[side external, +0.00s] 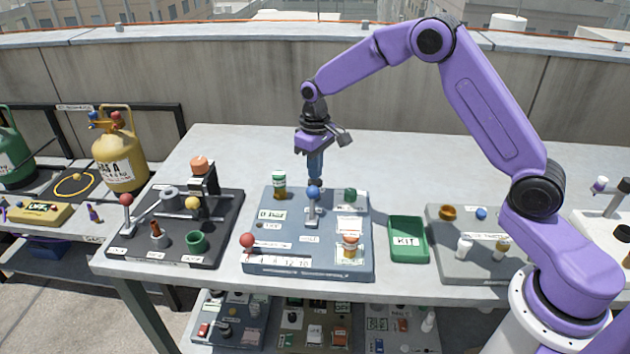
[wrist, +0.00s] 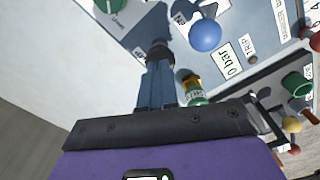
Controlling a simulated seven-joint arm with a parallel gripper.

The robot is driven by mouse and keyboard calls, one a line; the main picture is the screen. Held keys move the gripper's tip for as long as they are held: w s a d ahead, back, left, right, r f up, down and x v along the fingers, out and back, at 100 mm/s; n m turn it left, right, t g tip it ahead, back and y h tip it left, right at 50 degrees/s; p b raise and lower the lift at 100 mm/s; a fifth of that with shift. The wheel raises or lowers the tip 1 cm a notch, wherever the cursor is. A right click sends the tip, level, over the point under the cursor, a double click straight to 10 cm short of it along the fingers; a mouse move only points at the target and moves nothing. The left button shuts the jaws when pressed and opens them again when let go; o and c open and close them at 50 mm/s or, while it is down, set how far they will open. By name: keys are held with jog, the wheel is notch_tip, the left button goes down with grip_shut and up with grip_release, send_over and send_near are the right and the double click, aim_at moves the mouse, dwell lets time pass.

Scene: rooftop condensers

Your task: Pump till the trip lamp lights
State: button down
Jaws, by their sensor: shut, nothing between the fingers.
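The grey-blue panel (side external: 330,262) lies on the table. A blue ball knob (side external: 313,192) tops a grey upright lever in its middle. The knob also shows in the wrist view (wrist: 204,36), right of the fingertips. My gripper (side external: 316,182) is shut and empty, pointing down just behind the knob; whether it touches is unclear from the side, but they look apart in the wrist view. A white display (wrist: 231,65) reads "0 bar". A TRIP label (wrist: 249,45) is near it; I see no lit lamp there.
A red ball (side external: 247,240) sits by a number scale. A green-capped vial (side external: 279,184), an orange-and-white vial (side external: 351,245) and a green knob (side external: 350,195) stand on the panel. A dark board (side external: 215,240) lies left, a green KIT tray (side external: 408,252) right. The table behind is clear.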

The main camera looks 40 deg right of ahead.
jog(key=shift+f, duration=1.65)
jog(key=shift+r, duration=1.85)
jog(key=shift+f, duration=1.9)
jog(key=shift+r, duration=1.9)
